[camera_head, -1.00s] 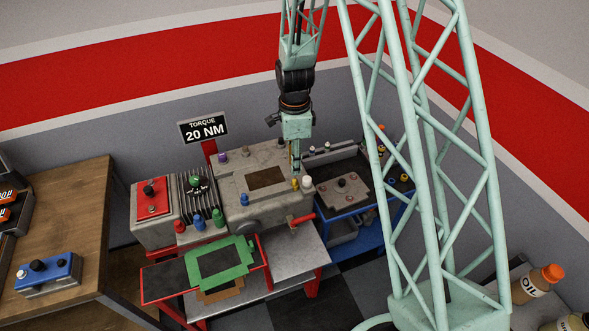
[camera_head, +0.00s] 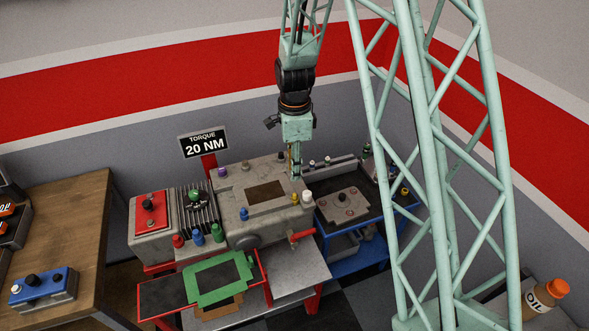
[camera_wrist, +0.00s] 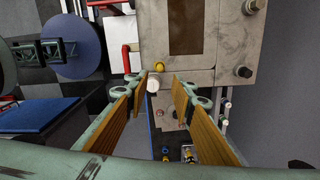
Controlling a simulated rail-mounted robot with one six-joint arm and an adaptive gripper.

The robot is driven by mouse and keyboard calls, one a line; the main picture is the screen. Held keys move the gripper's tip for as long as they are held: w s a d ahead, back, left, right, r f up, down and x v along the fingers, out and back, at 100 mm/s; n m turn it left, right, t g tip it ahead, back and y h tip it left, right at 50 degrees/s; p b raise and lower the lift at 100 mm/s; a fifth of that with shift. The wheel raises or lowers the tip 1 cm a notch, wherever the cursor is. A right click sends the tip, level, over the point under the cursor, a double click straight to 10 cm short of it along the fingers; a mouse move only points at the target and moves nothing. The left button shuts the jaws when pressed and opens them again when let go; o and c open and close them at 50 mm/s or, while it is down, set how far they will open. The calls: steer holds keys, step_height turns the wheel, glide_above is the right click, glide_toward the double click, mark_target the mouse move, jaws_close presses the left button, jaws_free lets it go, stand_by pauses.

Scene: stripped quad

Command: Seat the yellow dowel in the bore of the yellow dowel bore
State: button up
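A short yellow peg (camera_head: 295,198) stands at the front right corner of the grey housing (camera_head: 240,207); it also shows in the wrist view (camera_wrist: 158,70), beside a white peg (camera_wrist: 153,84). My gripper (camera_head: 295,177) points down above the housing's right end. In the wrist view its wood-coloured fingers (camera_wrist: 152,102) are apart, with nothing held between them.
A blue cart (camera_head: 362,262) with a dark top stands right of the housing. A red handle (camera_head: 301,235) projects from the housing's front. Coloured pegs stand on the left. A green gasket (camera_head: 219,298) lies on the tray in front. A wooden bench (camera_head: 75,205) is at left.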

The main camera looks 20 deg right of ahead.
steer(key=shift+r, duration=0.1)
stand_by(0.4)
steer(key=s+r+n+t, duration=0.1)
steer(key=s+r+n, duration=0.2)
steer(key=s+r, duration=0.45)
steer(key=s+r+n, duration=0.3)
steer(key=s+r, duration=0.1)
steer(key=r, duration=0.7)
steer(key=s+r+n+t, duration=0.1)
steer(key=s+r+n, duration=0.35)
steer(key=r, duration=0.55)
steer(key=s+r+n+t, duration=0.1)
steer(key=s+r+n, duration=0.3)
steer(key=s, duration=0.8)
steer(key=s+r+n, duration=0.5)
steer(key=s, duration=0.8)
steer(key=shift+t, duration=0.4)
steer(key=shift+s+d, duration=0.1)
steer(key=shift+s, duration=0.05)
